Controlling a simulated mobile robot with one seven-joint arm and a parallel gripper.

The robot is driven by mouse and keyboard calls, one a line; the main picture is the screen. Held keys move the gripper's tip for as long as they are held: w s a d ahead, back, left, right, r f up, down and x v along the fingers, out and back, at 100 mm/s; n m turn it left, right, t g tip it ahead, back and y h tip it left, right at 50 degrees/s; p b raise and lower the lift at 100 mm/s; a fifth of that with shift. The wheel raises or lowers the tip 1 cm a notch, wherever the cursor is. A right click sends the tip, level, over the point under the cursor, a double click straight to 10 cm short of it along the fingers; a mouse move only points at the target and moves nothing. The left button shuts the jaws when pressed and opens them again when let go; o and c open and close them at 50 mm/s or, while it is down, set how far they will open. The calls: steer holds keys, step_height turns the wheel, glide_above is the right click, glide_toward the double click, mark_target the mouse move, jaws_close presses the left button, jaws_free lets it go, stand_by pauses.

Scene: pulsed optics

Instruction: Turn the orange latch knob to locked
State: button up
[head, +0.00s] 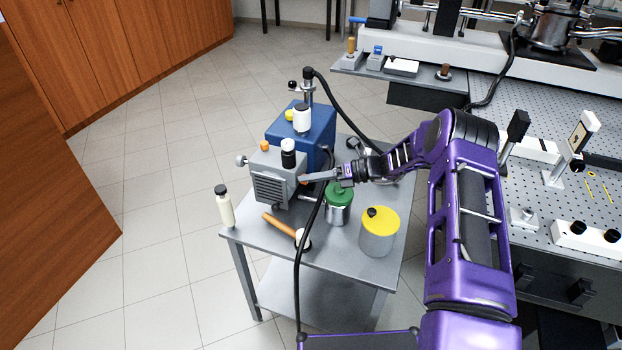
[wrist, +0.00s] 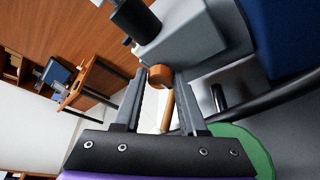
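The orange latch knob (wrist: 160,77) is a short round knob on the side of the grey pump box (head: 272,182). In the wrist view it sits between the two fingertips of my gripper (wrist: 163,80), close to the left finger, with a small gap at the right one. In the head view my gripper (head: 303,179) reaches in from the right to the box's side face; only a speck of orange shows there, the rest hidden by the fingers. The fingers are apart and not closed on the knob. Its lock marking cannot be read.
A green-lidded can (head: 339,197) stands just below my gripper, with a yellow-lidded can (head: 379,235) to its right. A black hose (head: 316,230) hangs across the cart.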

steer(key=o, duration=0.3)
steer(key=v, duration=1.7)
steer(key=shift+d+r, duration=0.15)
